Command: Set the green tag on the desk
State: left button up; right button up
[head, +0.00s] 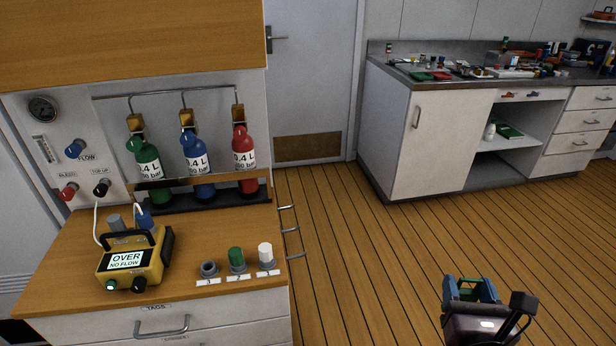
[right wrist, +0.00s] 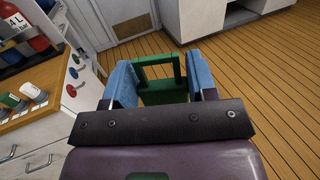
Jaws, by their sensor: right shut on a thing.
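My right gripper (head: 472,290) is at the lower right of the head view, over the plank floor. It is shut on a green tag (right wrist: 158,68), a frame-like piece with an opening. The tag sits between the blue finger pads in the right wrist view, clear of any surface. It also shows in the head view (head: 470,281), partly hidden by the gripper. The wooden desk top (head: 200,300) is at the left, apart from the gripper. My left gripper is not in view.
On the desk stand a yellow meter (head: 130,262) reading "OVER NO FLOW", and grey, green (head: 236,258) and white caps. Green, blue and red cylinders (head: 243,150) stand behind. Hooks (head: 290,230) stick out from the desk's right side. A cluttered workbench (head: 440,130) is at the back right.

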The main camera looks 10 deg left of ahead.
aim_at(72, 271)
jog(key=k+j, duration=0.1)
jog(key=j, duration=1.95)
jog(key=k+j, duration=0.15)
jog(key=j, duration=0.85)
jog(key=k+j, duration=0.1)
jog(key=j, duration=0.95)
